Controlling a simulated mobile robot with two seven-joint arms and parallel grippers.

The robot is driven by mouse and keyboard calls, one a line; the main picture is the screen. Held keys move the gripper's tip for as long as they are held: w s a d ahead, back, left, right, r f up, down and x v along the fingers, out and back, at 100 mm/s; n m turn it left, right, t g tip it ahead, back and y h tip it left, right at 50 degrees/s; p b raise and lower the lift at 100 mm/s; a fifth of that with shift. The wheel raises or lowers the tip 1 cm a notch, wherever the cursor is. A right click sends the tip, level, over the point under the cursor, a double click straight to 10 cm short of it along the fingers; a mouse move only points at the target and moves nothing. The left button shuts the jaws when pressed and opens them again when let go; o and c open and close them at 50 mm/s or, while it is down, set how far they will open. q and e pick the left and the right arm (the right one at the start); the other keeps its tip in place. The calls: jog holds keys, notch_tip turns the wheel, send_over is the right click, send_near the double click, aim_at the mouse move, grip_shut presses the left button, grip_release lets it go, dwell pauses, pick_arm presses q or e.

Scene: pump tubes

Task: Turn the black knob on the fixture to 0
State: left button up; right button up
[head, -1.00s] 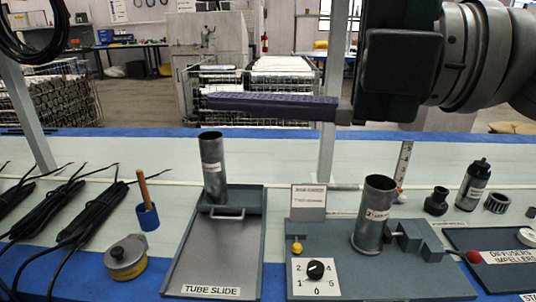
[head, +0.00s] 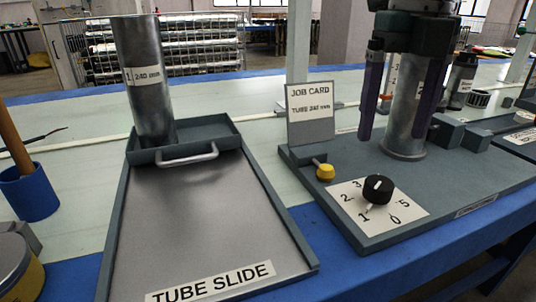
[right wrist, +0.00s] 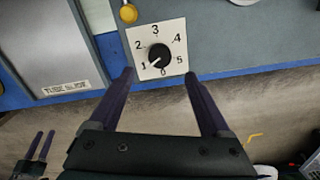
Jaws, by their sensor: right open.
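The black knob (head: 377,190) sits on a white dial plate (head: 410,220) on the grey fixture (head: 470,182). It also shows in the right wrist view (right wrist: 159,55), where its white mark points down-left toward 1, with 0 at the bottom of the dial. My right gripper (head: 393,137) is open and empty, its purple fingers hanging down above the fixture, behind the knob in the head view. In the right wrist view its fingertips (right wrist: 158,74) are apart, either side of the dial's lower part, not touching the knob. My left gripper (right wrist: 45,133) shows small at lower left, fingers apart.
A steel tube (head: 408,115) stands on the fixture, partly hidden by my right gripper. A yellow knob (head: 325,172) and job card (head: 311,113) are left of the dial. The tube slide (head: 200,215) with another tube (head: 145,85) stands further left.

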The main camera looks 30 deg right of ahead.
aim_at(380, 182)
notch_tip(380, 182, down, 8)
jog(key=b, duration=0.3)
jog(key=shift+s+f, duration=0.1)
jog(key=shift+f, duration=0.15)
jog(key=shift+c, duration=0.2)
grip_shut()
